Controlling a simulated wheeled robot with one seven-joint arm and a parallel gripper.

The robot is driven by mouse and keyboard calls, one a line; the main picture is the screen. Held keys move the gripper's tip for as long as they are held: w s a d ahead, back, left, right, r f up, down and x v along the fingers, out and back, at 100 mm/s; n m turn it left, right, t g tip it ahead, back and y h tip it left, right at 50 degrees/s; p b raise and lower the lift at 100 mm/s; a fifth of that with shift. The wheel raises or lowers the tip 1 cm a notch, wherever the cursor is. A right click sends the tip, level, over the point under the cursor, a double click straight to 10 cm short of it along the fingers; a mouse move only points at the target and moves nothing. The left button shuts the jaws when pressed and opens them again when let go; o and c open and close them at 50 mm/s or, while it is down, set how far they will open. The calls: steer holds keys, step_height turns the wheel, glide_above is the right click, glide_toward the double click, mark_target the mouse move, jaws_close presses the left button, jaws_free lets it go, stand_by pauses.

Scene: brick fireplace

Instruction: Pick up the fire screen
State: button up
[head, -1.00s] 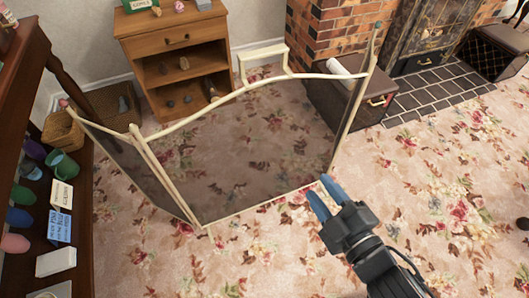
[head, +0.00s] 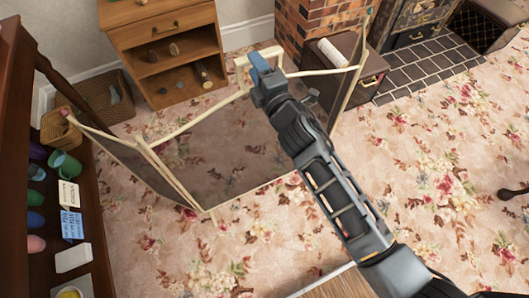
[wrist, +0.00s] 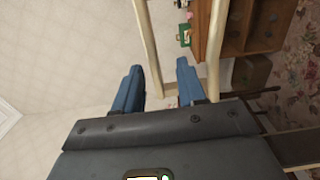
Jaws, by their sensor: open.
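The fire screen (head: 235,138) stands upright and unfolded on the floral carpet, with a cream frame and dark see-through panels. A small cream handle loop rises from the middle of its top rail. My gripper (head: 259,63) is at this loop in the head view and hides part of it and of the right panel. In the wrist view, my gripper's blue fingers (wrist: 157,67) are apart. One cream bar of the fire screen (wrist: 148,50) passes between them, and another runs outside the right finger. I cannot tell whether either finger touches the frame.
A wooden shelf unit (head: 165,48) stands behind the screen, beside a wicker basket (head: 110,100). A dark wood shelf (head: 25,110) with cups and boxes is at the left. A brown case (head: 345,75) stands behind the screen's right side. Carpet at the right is mostly clear.

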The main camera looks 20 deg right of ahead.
steer(key=w, duration=0.3)
steer(key=w+p, duration=0.1)
steer(key=w, duration=0.1)
steer(key=shift+d+r, duration=0.15)
steer(key=shift+r, duration=0.15)
jaws_close()
stand_by(1.0)
steer(key=shift+r, duration=0.2)
